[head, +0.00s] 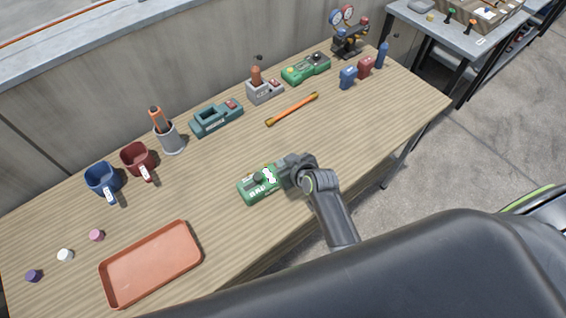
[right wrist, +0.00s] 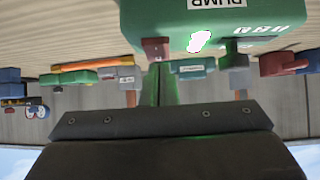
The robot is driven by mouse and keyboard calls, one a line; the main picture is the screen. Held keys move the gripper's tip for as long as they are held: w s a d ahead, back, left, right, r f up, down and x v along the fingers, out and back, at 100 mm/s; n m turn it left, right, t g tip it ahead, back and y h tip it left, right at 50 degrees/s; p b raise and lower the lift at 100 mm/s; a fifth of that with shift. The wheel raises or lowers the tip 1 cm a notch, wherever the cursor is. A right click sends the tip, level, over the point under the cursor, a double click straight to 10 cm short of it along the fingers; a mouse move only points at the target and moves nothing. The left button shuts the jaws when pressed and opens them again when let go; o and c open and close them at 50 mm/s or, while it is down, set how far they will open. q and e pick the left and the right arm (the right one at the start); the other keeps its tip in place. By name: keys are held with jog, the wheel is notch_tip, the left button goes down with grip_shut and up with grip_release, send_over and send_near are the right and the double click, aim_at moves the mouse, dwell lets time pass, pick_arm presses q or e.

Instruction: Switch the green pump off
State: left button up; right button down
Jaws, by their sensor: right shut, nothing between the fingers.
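The green pump (head: 252,188) lies on the wooden bench near its front edge, with white lettering and a bright white patch on top. In the right wrist view the pump (right wrist: 250,14) appears upside down at the top, with a PUMP label and the same white patch. A dark red block (right wrist: 155,46) shows at its edge, just beyond my fingertips; I cannot tell whether they touch it. My right gripper (head: 279,174) is shut and empty at the pump's right end, and covers that end in the head view. My left gripper is not in view.
A green device (head: 306,68), a teal device (head: 216,117) and a grey dock (head: 264,92) stand along the back. An orange bar (head: 292,109) lies mid-bench. Two mugs, small caps and an orange tray (head: 150,265) are left. Bare bench surrounds the pump.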

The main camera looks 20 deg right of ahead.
jog(key=shift+f, duration=0.15)
jog(key=shift+w+f, duration=0.1)
jog(key=shift+f, duration=0.05)
dwell(0.4)
jog(key=shift+w+a, duration=0.1)
jog(key=shift+w, duration=0.1)
jog(key=shift+w+a+r+p, duration=0.2)
jog(key=shift+w+p, duration=0.1)
jog(key=shift+w, duration=0.25)
